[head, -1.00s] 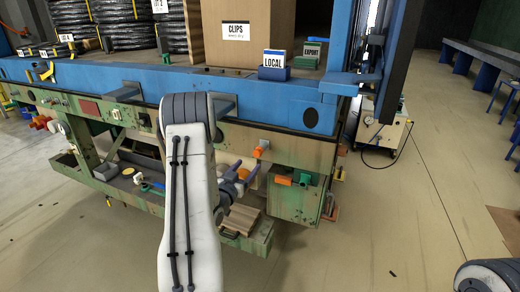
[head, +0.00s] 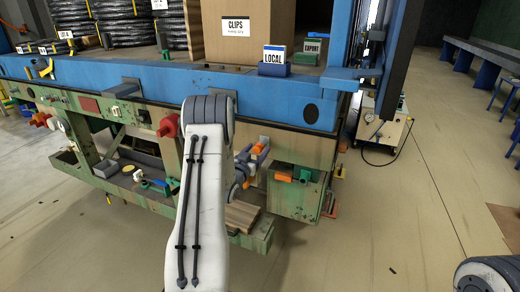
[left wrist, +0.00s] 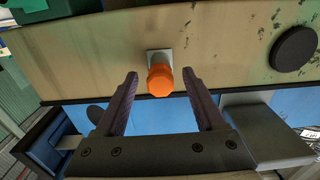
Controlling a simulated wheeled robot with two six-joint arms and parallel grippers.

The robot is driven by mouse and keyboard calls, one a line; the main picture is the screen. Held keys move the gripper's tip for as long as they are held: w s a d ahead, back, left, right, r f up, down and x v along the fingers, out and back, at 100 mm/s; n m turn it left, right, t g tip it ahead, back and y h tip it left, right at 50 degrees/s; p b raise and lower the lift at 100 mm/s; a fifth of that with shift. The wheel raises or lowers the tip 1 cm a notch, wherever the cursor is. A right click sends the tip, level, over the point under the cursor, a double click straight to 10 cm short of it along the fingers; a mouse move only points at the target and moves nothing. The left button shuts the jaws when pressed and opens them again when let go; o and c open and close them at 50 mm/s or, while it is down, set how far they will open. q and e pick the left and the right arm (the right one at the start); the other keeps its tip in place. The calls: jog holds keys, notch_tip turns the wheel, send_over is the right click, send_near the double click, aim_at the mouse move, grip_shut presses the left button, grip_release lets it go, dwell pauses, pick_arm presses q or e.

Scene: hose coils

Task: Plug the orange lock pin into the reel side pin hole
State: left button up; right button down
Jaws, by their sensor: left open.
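An orange pin (left wrist: 160,82) with a faceted head sits in a pale square plate on the worn tan beam; I take it for the lock pin. In the head view the orange pin (head: 257,149) shows small, just right of my left arm, below the blue deck. My left gripper (head: 252,160) is close in front of it. In the left wrist view its two open fingers (left wrist: 160,75) stand on either side of the pin's head, with gaps to both. I cannot make out the reel side pin hole. My right gripper is not in view.
A dark round disc (left wrist: 294,50) is on the beam beside the pin. A green box (head: 300,202) with an orange block (head: 284,177) hangs below right. The blue deck (head: 270,90) juts above, carrying cartons and black hose coils (head: 120,25).

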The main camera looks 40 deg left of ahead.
pick_arm(q)
jog(key=shift+b, duration=0.55)
dwell(0.7)
grip_shut()
dwell(0.4)
